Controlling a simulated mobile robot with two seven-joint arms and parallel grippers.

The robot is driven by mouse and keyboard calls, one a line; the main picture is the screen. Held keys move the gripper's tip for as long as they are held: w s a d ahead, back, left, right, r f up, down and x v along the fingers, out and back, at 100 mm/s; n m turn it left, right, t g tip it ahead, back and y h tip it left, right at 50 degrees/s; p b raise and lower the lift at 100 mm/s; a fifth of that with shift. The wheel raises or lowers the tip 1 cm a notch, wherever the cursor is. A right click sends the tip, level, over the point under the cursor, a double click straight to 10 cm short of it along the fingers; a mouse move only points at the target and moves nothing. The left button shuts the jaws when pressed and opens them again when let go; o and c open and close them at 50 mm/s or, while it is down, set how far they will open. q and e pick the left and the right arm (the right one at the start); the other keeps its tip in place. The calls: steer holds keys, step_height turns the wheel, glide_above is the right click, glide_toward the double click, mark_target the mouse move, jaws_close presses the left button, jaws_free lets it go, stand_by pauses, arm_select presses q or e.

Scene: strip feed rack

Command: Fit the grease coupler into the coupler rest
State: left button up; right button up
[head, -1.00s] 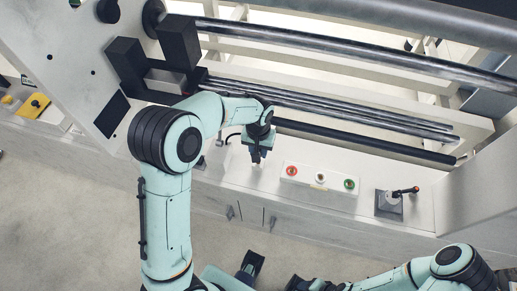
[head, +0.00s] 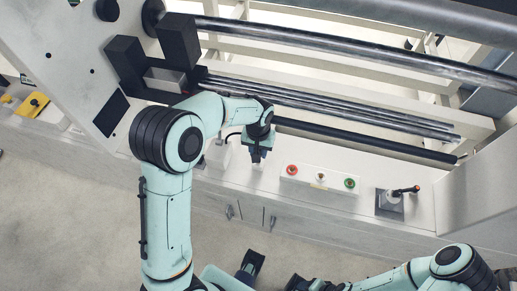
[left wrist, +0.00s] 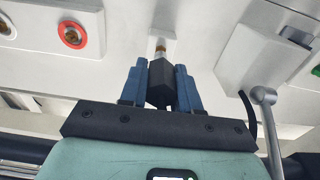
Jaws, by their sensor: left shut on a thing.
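My left gripper (head: 257,157) points down over the white ledge, left of the button panel. In the left wrist view its blue fingers (left wrist: 160,72) are shut on a dark block with a small brass-and-white tip, which I take to be the grease coupler (left wrist: 160,86). The tip points away from the gripper toward the white surface; whether it touches cannot be told. A white slotted housing (left wrist: 262,52) stands to the right in the left wrist view; I cannot tell whether it is the coupler rest. My right gripper (head: 301,283) is at the bottom edge, its fingers unclear.
The button panel (head: 319,180) carries a red, a white and a green button. A small lever unit (head: 389,204) stands further right. Long rollers (head: 350,52) run behind the ledge. A grey lever (left wrist: 266,110) and a black hose are close to the gripper's right in the left wrist view.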

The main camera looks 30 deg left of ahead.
arm_select(q)
steer(key=shift+f+b, duration=0.3)
steer(key=shift+f, duration=0.25)
steer(key=o, duration=1.1)
steer(key=shift+r, duration=0.1)
step_height(320, 180, up, 13)
steer(key=shift+s+r+p, duration=0.1)
steer(key=shift+p, duration=0.65)
